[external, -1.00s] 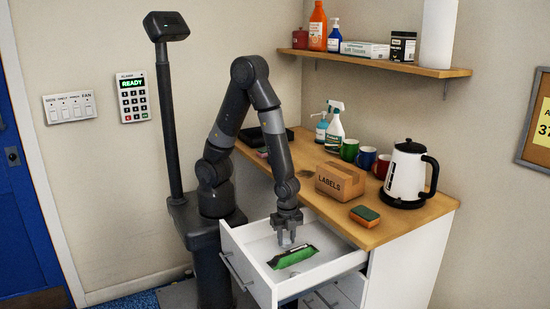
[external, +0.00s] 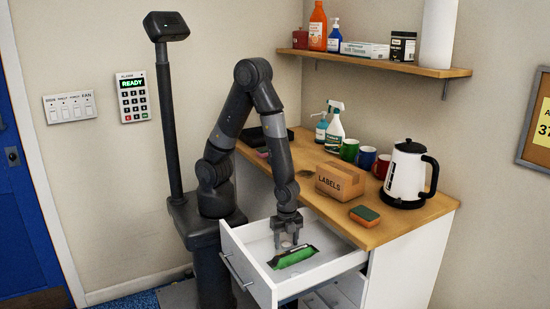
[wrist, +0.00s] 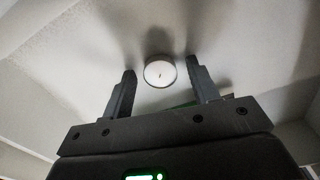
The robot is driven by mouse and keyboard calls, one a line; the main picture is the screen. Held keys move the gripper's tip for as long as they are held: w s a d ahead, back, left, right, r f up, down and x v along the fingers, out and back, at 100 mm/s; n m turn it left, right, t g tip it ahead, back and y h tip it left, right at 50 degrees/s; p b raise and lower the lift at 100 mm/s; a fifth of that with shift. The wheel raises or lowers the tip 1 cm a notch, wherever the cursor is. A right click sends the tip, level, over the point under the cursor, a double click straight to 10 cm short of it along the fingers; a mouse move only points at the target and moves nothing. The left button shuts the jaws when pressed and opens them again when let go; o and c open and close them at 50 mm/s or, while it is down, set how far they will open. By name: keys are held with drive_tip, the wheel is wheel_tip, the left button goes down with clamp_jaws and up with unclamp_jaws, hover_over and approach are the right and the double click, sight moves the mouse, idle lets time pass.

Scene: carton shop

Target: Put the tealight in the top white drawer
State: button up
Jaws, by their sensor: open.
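The tealight (wrist: 159,71), a small round white candle with a dark wick, lies on the floor of the open top white drawer (external: 345,263). In the external view the tealight (external: 286,245) is a small pale spot under my gripper. My gripper (external: 288,243) points down inside the drawer. In the wrist view my gripper (wrist: 162,80) is open, its two fingers apart with the tealight beyond and between their tips. Both fingers appear clear of the tealight.
A green and black packet (external: 293,257) lies in the drawer beside my gripper. The counter (external: 400,222) above bears a labels carton (external: 340,180), a sponge (external: 365,215), a kettle (external: 406,173), mugs and spray bottles. The drawer's walls surround my fingers.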

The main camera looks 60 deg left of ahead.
sight(286, 244)
drive_tip(key=shift+r, duration=0.1)
wheel_tip(286, 244, up, 12)
idle(0.6)
drive_tip(key=shift+r, duration=0.1)
drive_tip(key=w+a+r+n+t+h, duration=0.1)
drive_tip(key=w+a+r+n+t, duration=0.1)
drive_tip(key=w+a+r+n, duration=0.85)
drive_tip(key=s+a+r+n+t, duration=0.1)
drive_tip(key=a+r+n, duration=0.3)
drive_tip(key=a, duration=0.5)
drive_tip(key=s+a+r+n+t+y, duration=0.1)
drive_tip(key=a+r+n+t, duration=0.1)
drive_tip(key=a+r+n, duration=0.3)
drive_tip(key=a+r, duration=0.1)
drive_tip(key=a, duration=0.3)
drive_tip(key=shift+s+t, duration=0.15)
drive_tip(key=shift+t, duration=0.15)
drive_tip(key=shift+o, duration=0.2)
